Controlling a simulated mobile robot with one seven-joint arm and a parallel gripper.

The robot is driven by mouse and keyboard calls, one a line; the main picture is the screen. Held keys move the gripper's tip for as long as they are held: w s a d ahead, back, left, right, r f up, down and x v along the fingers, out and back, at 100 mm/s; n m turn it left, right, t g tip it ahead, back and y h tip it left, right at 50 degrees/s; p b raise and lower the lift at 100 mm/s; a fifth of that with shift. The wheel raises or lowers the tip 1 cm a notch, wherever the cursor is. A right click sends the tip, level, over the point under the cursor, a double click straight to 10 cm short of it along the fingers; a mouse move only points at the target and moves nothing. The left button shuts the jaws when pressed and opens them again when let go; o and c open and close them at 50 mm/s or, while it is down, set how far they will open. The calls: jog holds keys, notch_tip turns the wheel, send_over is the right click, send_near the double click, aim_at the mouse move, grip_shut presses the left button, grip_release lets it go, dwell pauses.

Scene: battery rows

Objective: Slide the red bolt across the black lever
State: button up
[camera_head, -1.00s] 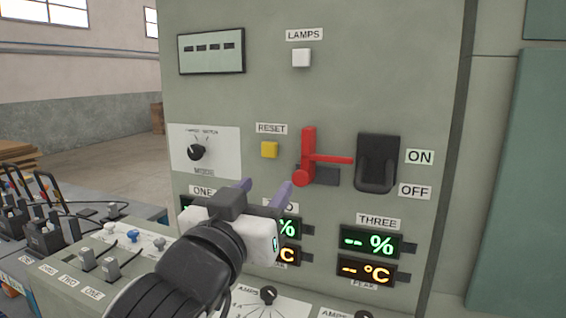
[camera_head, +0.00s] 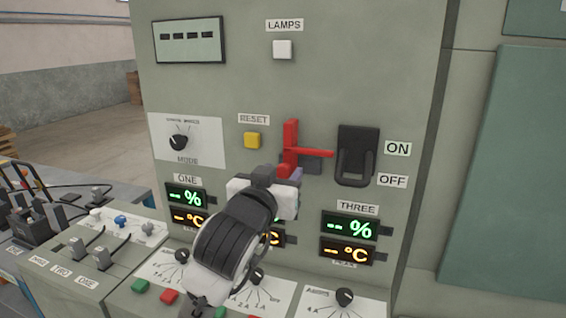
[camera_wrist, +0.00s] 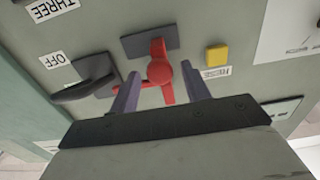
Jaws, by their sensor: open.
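The red bolt (camera_head: 312,152) sits on the green-grey panel, with a red upright plate and a rod pointing right toward the black lever (camera_head: 355,155). The rod's tip is near the lever's left edge; I cannot tell if they touch. The lever stands beside the ON and OFF labels. My gripper (camera_head: 278,172) is just below and in front of the bolt in the head view, hiding its lower end. In the wrist view the open fingers of my gripper (camera_wrist: 162,92) stand on either side of the red bolt (camera_wrist: 160,71), with the black lever (camera_wrist: 85,88) to the left.
A yellow reset button (camera_head: 252,140) is left of the bolt, and a mode knob (camera_head: 178,142) is farther left. Lit displays (camera_head: 350,228) are below. A sloped console with switches and knobs (camera_head: 344,297) juts out under the panel.

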jog(key=shift+x, duration=1.05)
grip_shut()
